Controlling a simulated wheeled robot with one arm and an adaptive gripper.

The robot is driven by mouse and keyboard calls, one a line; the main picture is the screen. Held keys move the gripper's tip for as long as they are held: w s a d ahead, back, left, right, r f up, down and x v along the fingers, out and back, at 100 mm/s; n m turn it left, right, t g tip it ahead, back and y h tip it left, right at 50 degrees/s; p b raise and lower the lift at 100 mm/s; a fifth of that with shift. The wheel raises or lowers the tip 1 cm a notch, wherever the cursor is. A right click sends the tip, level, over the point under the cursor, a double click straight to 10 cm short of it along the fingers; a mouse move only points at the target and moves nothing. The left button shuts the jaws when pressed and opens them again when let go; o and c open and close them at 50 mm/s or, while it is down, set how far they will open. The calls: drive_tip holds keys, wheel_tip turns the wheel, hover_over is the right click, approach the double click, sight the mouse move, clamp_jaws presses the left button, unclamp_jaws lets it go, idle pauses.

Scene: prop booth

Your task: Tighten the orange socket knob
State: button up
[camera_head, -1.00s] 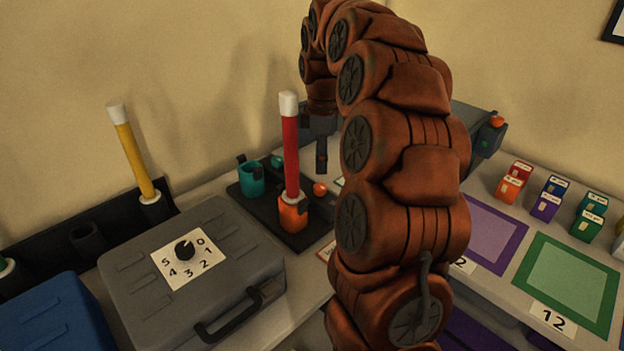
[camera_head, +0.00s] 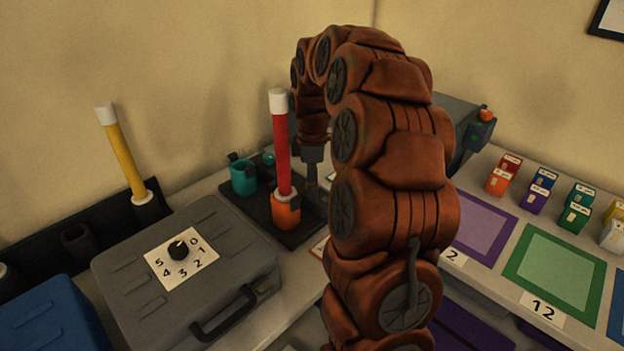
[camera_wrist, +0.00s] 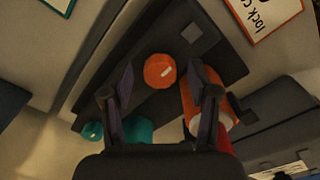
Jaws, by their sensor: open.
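The orange socket (camera_head: 285,214) stands on a dark base plate (camera_head: 262,222) and holds an upright red rod with a white top (camera_head: 282,150). In the wrist view, the round orange knob (camera_wrist: 160,71) with a pale mark lies between my gripper's two spread fingers. My gripper (camera_wrist: 164,78) is open and points down above the plate. In the wrist view the orange socket (camera_wrist: 192,92) is partly hidden by the right finger. In the head view my gripper hides the knob. I cannot tell whether the fingers touch it.
A teal socket (camera_head: 243,178) with a teal knob (camera_wrist: 93,131) stands on the same plate. A yellow rod (camera_head: 124,155) stands in a dark rack at left. Coloured mats (camera_head: 556,270) and small boxes are at right.

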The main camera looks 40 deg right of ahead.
clamp_jaws()
idle(0.4)
